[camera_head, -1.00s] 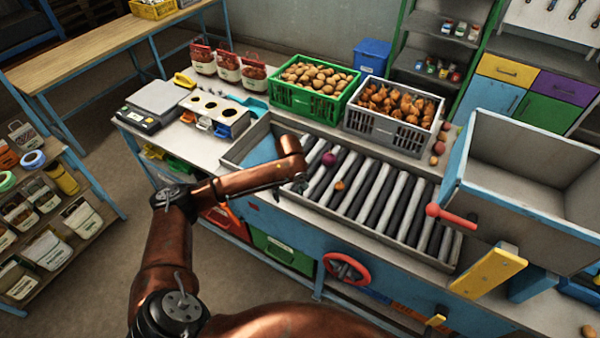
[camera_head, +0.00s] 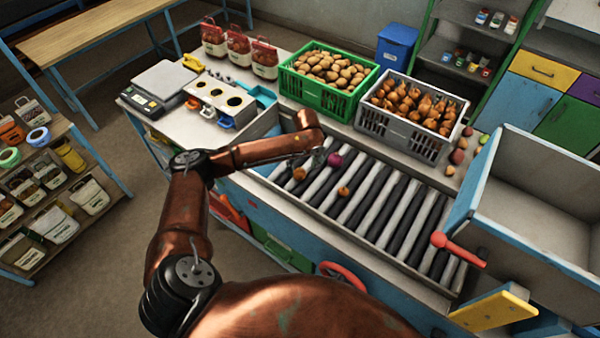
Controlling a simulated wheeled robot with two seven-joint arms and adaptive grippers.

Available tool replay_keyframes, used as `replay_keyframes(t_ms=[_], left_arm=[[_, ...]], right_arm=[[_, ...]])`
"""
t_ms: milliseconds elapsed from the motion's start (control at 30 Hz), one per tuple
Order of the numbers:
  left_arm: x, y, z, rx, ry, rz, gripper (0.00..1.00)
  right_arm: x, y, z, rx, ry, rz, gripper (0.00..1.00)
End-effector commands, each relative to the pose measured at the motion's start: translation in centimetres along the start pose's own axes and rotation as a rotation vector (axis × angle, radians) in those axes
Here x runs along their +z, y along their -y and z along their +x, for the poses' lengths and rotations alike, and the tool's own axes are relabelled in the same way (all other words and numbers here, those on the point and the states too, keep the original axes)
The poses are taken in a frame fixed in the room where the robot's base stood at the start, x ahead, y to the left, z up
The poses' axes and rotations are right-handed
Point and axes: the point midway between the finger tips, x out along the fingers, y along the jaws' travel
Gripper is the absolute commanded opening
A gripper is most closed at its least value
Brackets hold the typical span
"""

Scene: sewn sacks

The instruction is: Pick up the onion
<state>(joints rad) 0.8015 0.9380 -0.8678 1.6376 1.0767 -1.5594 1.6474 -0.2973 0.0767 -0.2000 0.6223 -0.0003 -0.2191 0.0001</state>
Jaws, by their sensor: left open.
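On the roller conveyor (camera_head: 385,215) lie a purple-red round onion (camera_head: 334,159), a brown-orange round one (camera_head: 299,174) to its left, and a small orange-brown one (camera_head: 344,192) below it. From this view I cannot tell for certain which kind each brown one is. My left gripper (camera_head: 316,157) points down over the left part of the rollers, close to the purple onion and the left brown one. It is open, largely hidden by my wrist, and I see nothing held in it. My right gripper is out of view.
Behind the conveyor stand a green crate (camera_head: 283,84) of potatoes and a grey crate (camera_head: 362,119) of brown onions. A scale (camera_head: 143,97) and a white box with holes (camera_head: 207,101) are at the left. A large blue-grey bin (camera_head: 478,188) borders the right.

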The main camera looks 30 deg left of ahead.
Motion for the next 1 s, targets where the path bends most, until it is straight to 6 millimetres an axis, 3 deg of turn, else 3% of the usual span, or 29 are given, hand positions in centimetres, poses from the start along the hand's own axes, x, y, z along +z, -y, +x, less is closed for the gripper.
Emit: replay_keyframes(t_ms=[200,400,667,1000], left_arm=[[-1.0,0.6,2.5,-0.001,0.000,-0.001,0.59],[-1.2,0.7,4.9,0.001,0.000,0.000,0.59],[-1.3,0.8,5.3,0.001,0.000,-0.001,0.59],[-1.3,0.9,5.3,0.001,0.000,-0.002,0.37]], right_arm=[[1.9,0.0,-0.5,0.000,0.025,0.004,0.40],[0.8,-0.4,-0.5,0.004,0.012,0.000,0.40],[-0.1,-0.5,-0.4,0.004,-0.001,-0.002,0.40],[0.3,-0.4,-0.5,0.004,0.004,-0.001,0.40]])
